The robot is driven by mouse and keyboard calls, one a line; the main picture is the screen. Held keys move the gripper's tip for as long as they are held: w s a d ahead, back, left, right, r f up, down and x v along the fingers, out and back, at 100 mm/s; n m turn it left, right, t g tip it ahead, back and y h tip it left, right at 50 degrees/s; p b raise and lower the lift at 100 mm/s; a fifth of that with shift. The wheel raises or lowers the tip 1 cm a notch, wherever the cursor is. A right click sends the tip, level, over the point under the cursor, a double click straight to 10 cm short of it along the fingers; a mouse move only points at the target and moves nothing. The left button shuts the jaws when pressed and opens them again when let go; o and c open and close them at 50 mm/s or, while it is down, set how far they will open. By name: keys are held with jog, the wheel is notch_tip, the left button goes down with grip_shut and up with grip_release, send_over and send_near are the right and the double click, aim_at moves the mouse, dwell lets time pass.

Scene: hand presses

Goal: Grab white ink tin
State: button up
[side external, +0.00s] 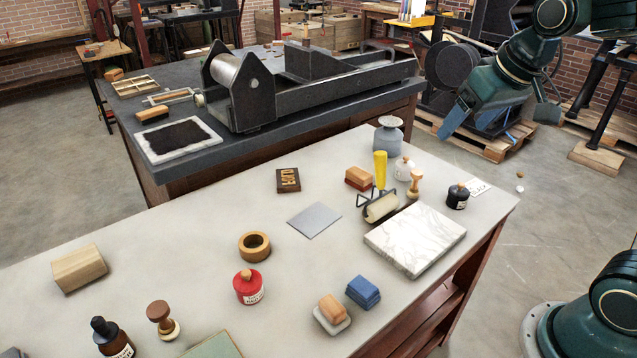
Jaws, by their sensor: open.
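The white ink tin (404,168) is a small round white jar with a wooden knob on its lid. It stands upright near the back right of the pale table, partly behind the yellow-handled roller (380,205) and a wooden stamp (414,186). My gripper (496,122) is open and empty, high at the upper right. It is apart from the tin, to the right of it in the picture. A similar red tin (249,288) and black tin (457,198) stand on the same table.
A white marble slab (415,241) lies in front. The dark bench (190,170) with a press is behind.

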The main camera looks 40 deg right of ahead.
jog(key=w+d+f+m, duration=0.1)
jog(key=w+d+f, duration=0.1)
jog(key=w+d, duration=0.45)
jog(key=m+g+h, duration=0.2)
jog(key=m, duration=0.3)
send_near(407, 160)
jog(key=shift+x, duration=3.8)
jog(key=shift+f, duration=0.1)
jog(key=shift+x, duration=2.45)
jog(key=shift+w, duration=0.1)
jog(key=c, duration=1.2)
